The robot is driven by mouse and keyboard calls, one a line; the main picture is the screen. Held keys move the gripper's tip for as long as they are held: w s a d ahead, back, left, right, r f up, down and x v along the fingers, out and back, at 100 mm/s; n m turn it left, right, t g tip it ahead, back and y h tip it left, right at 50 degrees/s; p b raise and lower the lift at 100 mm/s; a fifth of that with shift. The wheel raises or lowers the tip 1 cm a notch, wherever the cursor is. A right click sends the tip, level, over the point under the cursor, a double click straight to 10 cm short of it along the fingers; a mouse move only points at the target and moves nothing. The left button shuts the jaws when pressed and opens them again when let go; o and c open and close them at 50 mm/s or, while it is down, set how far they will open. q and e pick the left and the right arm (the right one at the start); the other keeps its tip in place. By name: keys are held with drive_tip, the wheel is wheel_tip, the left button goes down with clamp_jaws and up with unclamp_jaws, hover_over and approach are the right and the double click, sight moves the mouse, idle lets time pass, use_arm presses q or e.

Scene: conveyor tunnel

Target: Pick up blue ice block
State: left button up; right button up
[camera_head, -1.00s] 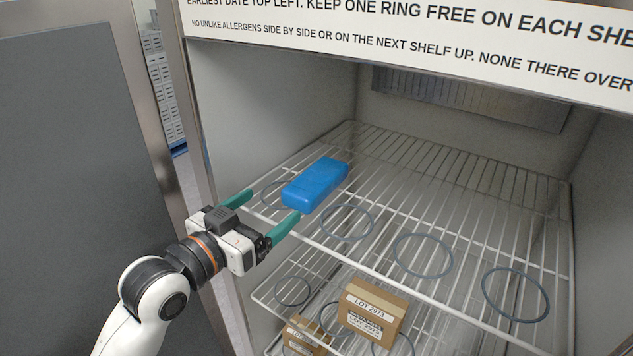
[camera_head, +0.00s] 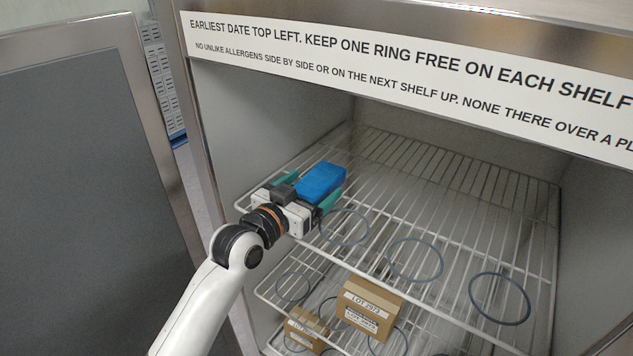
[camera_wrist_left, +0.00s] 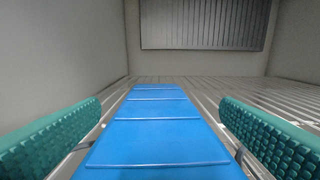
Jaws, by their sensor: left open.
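The blue ice block (camera_head: 321,182) lies flat on the upper wire shelf (camera_head: 440,178), near its left side. My left gripper (camera_head: 312,190) is open, with one green finger on each side of the block. In the left wrist view the block (camera_wrist_left: 158,135) runs away between the two green fingers (camera_wrist_left: 155,140), with a visible gap on each side. The gripper's body hides the near end of the block in the head view. My right gripper is not in view.
Grey rings (camera_head: 415,260) mark the upper shelf's front. Cardboard boxes (camera_head: 368,310) sit on the shelf below. A sign (camera_head: 400,75) spans the cabinet top, and a steel side wall stands close on the left. An open door (camera_head: 80,190) is at far left.

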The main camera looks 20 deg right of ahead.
sight(309, 187)
use_arm(q)
drive_tip(key=shift+a, duration=0.1)
drive_tip(key=shift+c, duration=0.4)
drive_tip(key=c, duration=1.2)
drive_tip(key=shift+r, duration=0.15)
drive_tip(key=shift+c, duration=0.2)
wheel_tip(309, 187, up, 9)
drive_tip(key=b, duration=0.2)
drive_tip(key=shift+b, duration=0.35)
drive_tip(key=shift+r, duration=0.45)
